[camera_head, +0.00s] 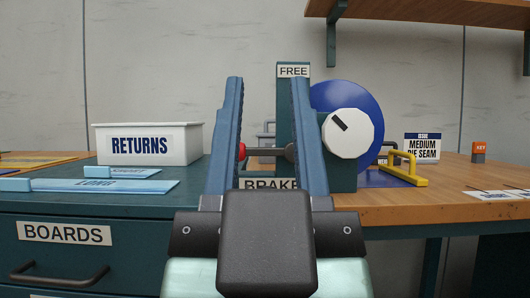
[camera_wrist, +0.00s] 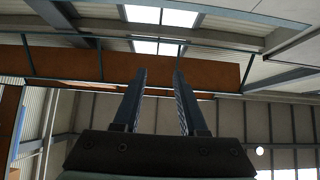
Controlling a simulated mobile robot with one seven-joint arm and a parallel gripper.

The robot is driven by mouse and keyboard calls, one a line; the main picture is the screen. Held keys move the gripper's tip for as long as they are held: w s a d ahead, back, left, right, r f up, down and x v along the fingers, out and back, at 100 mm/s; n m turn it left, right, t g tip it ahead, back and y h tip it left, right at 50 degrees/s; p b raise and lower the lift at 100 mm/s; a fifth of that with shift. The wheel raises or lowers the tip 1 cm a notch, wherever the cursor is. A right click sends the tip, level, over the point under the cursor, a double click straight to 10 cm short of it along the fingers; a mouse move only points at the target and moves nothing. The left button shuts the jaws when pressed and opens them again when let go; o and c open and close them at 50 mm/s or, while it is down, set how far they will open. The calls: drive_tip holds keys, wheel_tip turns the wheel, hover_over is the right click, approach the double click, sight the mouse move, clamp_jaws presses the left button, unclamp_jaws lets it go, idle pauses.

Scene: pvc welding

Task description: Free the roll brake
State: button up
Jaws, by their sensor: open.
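The roll brake is a dark green stand (camera_head: 284,100) with a FREE label (camera_head: 293,71) at its top and a BRAKE label (camera_head: 270,184) low down. Its lever (camera_head: 266,153) lies about level, from a dark pivot on the right to a red knob (camera_head: 242,151) on the left. The fingers partly hide both ends. A blue roll (camera_head: 350,95) with a white hub (camera_head: 348,133) stands right of the post. My gripper (camera_head: 267,80) is open, fingers up, and shows empty in the wrist view (camera_wrist: 160,72). The lever appears between the fingers; I cannot tell the depth gap.
A white RETURNS bin (camera_head: 150,158) stands left on the green bench, with a LONG board (camera_head: 105,186) before it. A yellow handle (camera_head: 407,170), a MEDIUM PIE SEAM card (camera_head: 422,147) and an orange KEY block (camera_head: 479,150) are to the right. A wooden shelf (camera_head: 430,12) hangs above right.

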drive_tip(key=shift+w+r+p, duration=0.1)
drive_tip(key=shift+w+p, duration=0.1)
drive_tip(key=shift+p, duration=0.1)
drive_tip(key=shift+c, duration=1.2)
drive_tip(key=w+h+p, duration=0.1)
drive_tip(key=p, duration=0.1)
drive_tip(key=w+d+n+g+h+p, duration=0.1)
drive_tip(key=w+p, duration=0.1)
drive_tip(key=p, duration=0.1)
drive_tip(key=w+r+n+g+h+p, duration=0.1)
drive_tip(key=p, duration=0.1)
drive_tip(key=shift+w+d+h, duration=0.3)
drive_tip(key=shift+w, duration=0.1)
clamp_jaws()
drive_tip(key=w+f+n+g+h+p, duration=0.1)
drive_tip(key=w+f+n+g+p, duration=0.4)
drive_tip(key=n+p, duration=1.15)
drive_tip(key=s+a+f+n+g+y+p, duration=0.1)
drive_tip(key=s+a+f+n+y+p, duration=0.1)
drive_tip(key=n+p, duration=0.5)
drive_tip(key=s+a+f+n+y+p, duration=0.2)
drive_tip(key=a+f+n+p, duration=0.1)
drive_tip(key=n+p, duration=0.5)
drive_tip(key=shift+a+g+p, duration=0.4)
drive_tip(key=shift+a+p, duration=0.5)
drive_tip(key=shift+p, duration=0.25)
